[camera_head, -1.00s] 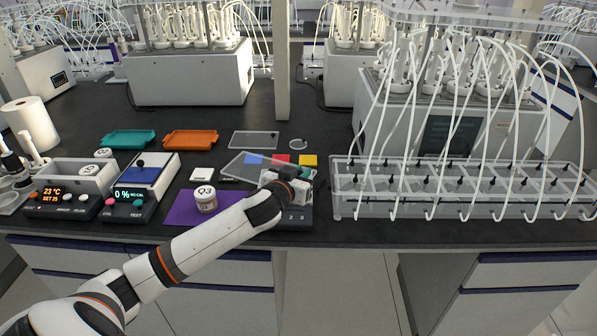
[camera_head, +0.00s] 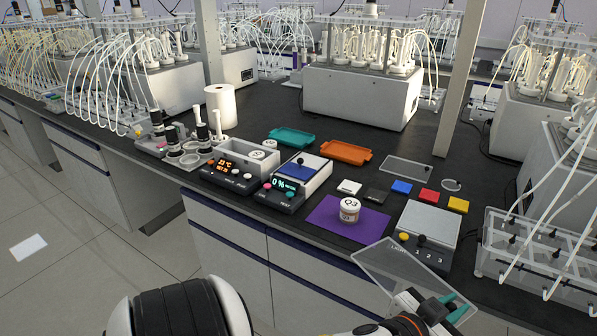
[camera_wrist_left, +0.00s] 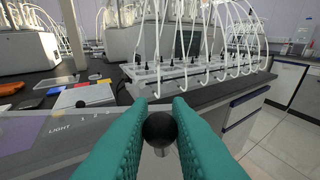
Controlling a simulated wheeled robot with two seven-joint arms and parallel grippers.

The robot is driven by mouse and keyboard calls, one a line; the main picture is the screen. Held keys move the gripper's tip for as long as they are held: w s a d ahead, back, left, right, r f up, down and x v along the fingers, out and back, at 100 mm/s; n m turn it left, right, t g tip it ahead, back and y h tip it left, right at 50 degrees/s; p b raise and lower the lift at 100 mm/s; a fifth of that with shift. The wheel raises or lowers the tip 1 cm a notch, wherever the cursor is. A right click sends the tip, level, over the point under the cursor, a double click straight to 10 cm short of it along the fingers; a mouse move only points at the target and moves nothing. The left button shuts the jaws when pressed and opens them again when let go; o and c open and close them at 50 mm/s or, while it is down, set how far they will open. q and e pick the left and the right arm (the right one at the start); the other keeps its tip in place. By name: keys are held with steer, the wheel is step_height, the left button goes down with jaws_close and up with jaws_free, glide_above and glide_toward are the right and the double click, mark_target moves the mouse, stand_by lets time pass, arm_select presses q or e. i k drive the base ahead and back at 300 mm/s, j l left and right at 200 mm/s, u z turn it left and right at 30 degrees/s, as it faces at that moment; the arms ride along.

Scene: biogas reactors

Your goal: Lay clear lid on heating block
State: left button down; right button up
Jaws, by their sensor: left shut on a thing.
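My left gripper (camera_head: 450,308) is shut on the black knob (camera_wrist_left: 160,129) of the clear lid. The lid (camera_head: 395,270) is a thin see-through plate, held tilted in the air at the bench's front edge, beside the light box. Part of it shows at the left of the left wrist view (camera_wrist_left: 45,150). The heating block (camera_head: 222,178), with an orange 23 °C display, stands further left on the bench. Behind its display is an open-topped grey-walled box (camera_head: 248,170), with a small white-lidded jar (camera_head: 257,154) at its back. My right gripper is not in view.
Between lid and heating block stand a 0% display unit (camera_head: 285,192) with a blue plate and a Q3 jar (camera_head: 349,210) on a purple mat (camera_head: 325,215). The light box (camera_head: 428,220) stands right of the mat. A tube rack (camera_head: 540,250) is at the far right.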

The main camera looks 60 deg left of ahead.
mark_target(245, 149)
steer(key=i+j+u, duration=0.1)
steer(key=j+u, duration=0.25)
steer(key=i+j+u, duration=0.1)
steer(key=u, duration=0.3)
steer(key=i+j+u, duration=0.15)
steer(key=u, duration=0.2)
steer(key=i+j, duration=0.45)
steer(key=i, duration=0.15)
steer(key=i+l+u, duration=0.15)
steer(key=i+u, duration=0.15)
steer(key=u, duration=0.2)
